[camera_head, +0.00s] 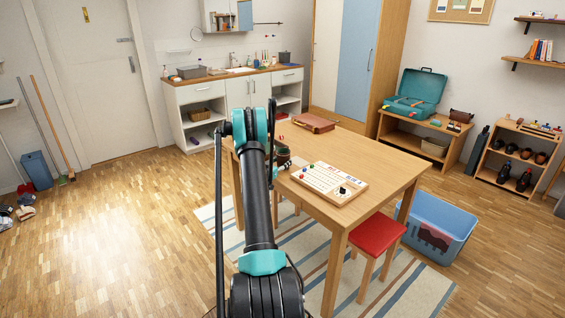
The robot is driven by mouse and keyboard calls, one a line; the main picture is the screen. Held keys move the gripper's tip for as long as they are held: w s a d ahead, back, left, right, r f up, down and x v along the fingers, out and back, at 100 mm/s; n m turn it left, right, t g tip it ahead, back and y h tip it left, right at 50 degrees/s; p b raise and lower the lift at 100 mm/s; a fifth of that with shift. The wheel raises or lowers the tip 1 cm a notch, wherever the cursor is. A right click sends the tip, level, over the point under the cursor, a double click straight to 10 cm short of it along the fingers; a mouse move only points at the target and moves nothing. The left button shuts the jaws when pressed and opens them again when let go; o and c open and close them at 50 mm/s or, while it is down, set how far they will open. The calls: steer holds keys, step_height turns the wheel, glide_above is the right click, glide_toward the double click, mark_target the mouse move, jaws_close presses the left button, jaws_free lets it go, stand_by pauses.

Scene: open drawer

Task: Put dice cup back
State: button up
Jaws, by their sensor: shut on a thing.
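My gripper (284,165) is at the end of my arm, over the left part of the wooden table (380,172). It is small in view and partly hidden by my own arm. It is shut on a dark, rounded cup-like thing (283,153), which looks like the dice cup. I cannot tell whether the cup touches the tabletop. A game board (328,180) with several small coloured pieces and dark dice-like pieces lies on the table, just right of my gripper.
A brown case (314,123) lies at the table's back left. A red stool (377,235) and a blue bin (437,225) stand at its right. A low bench (452,143) holds an open teal case (415,95). Free tabletop lies right and behind the board.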

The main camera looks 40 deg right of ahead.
steer(key=o, duration=1.2)
steer(key=shift+c, duration=0.2)
